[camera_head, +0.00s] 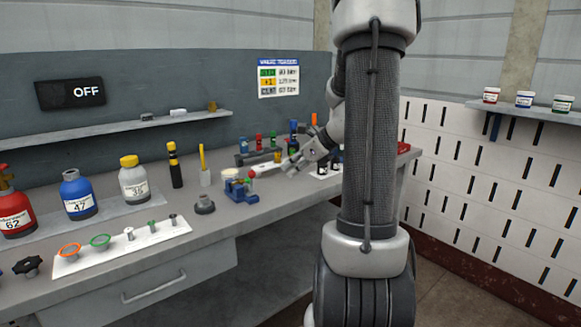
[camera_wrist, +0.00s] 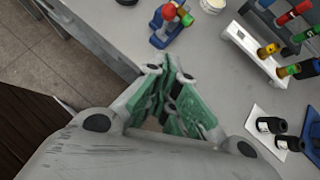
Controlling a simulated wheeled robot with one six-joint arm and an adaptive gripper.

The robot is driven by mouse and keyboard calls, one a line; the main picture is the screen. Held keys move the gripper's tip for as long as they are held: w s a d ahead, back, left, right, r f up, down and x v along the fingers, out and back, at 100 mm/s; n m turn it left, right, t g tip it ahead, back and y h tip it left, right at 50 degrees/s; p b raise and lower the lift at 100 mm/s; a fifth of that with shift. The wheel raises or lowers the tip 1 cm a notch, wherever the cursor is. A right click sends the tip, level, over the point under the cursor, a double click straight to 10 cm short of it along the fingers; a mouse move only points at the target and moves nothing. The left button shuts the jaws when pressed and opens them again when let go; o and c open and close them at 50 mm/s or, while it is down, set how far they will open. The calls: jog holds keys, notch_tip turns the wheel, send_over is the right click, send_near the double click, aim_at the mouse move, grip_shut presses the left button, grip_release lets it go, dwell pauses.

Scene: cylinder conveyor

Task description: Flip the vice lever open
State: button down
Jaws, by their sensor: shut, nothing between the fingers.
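The blue vice (camera_head: 240,192) stands on the grey workbench, left of my gripper in the head view. In the wrist view the vice (camera_wrist: 160,38) is at the top, with a red ball knob (camera_wrist: 169,12) on it. The knob (camera_head: 251,174) also shows in the head view. I cannot make out the lever's exact angle. My gripper (camera_wrist: 172,68) is shut and empty, with its green-padded fingers over the bench edge and apart from the vice. In the head view my gripper (camera_head: 290,165) is right of the vice.
A white round container (camera_wrist: 212,5) is beside the vice. A rack (camera_wrist: 258,52) of coloured cylinders and a white plate (camera_wrist: 265,125) with black parts lie to the right. The bench front (camera_head: 282,205) has free room.

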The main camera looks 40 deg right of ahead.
aim_at(252, 183)
jog(key=w+a+f, duration=0.4)
jog(key=w, duration=0.4)
jog(key=shift+a+f, duration=0.2)
jog(key=shift+f, duration=0.05)
jog(key=shift+w+a+r, duration=0.1)
jog(key=shift+w+r, duration=0.1)
jog(key=shift+w, duration=0.25)
jog(key=shift+w+a+r, duration=0.1)
jog(key=shift+w+r, duration=0.05)
jog(key=shift+w, duration=0.25)
